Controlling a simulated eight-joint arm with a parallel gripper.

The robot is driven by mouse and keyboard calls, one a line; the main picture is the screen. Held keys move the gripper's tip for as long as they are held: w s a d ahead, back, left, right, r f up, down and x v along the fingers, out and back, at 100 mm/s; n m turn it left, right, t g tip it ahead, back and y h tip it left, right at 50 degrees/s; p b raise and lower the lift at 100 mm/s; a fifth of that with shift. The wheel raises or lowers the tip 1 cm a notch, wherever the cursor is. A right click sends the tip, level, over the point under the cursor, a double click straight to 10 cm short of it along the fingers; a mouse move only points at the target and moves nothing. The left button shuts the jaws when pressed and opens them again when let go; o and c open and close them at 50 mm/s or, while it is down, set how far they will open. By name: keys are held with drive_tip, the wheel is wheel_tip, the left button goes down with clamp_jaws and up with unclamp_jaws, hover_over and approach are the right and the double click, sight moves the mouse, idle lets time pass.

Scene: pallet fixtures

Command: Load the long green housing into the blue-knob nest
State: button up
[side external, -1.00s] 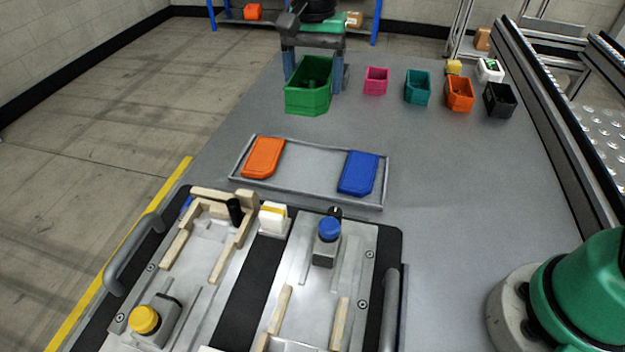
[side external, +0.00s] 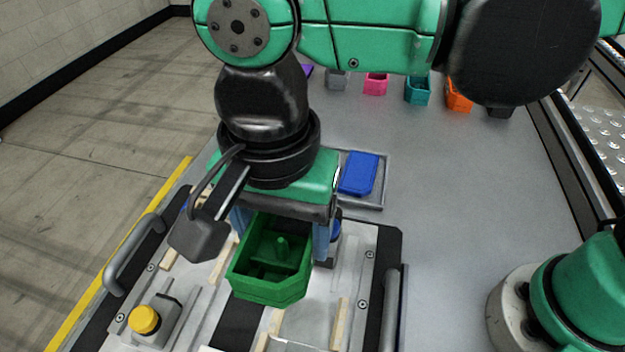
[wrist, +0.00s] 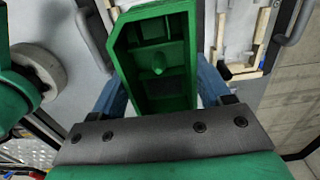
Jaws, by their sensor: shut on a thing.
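The long green housing (side external: 268,258) is an open tray with a peg inside and one end with cut corners. My gripper (side external: 283,235) is shut on it, one blue finger on each side, and holds it above the pallet, over the dark strip between the two nests. In the wrist view the housing (wrist: 157,60) sits between the fingers. The blue knob (side external: 335,230) is mostly hidden behind my gripper. The blue-knob nest (side external: 355,285) is the right-hand plate with wooden rails; its left part is hidden by the housing.
The yellow-knob (side external: 145,319) nest is on the left, with wooden rails. A blue cover (side external: 358,174) lies in a grey tray (side external: 375,203) behind the pallet. Several small bins, including a teal one (side external: 418,92), stand farther back. Handles (side external: 133,253) rise at the pallet sides.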

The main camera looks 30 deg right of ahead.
sight(303, 270)
drive_tip(key=s, duration=0.1)
drive_tip(key=s+f, duration=0.1)
drive_tip(key=s, duration=0.1)
drive_tip(key=shift+s+a+f, duration=0.1)
drive_tip(key=shift+s+a, duration=0.05)
drive_tip(key=shift+s, duration=0.1)
drive_tip(key=shift+s+f, duration=0.2)
drive_tip(key=shift+s, duration=0.1)
drive_tip(key=shift+f, duration=3.65)
drive_tip(key=shift+f, duration=0.25)
drive_tip(key=shift+f, duration=0.75)
drive_tip(key=o, duration=1.3)
drive_tip(key=shift+o, duration=0.2)
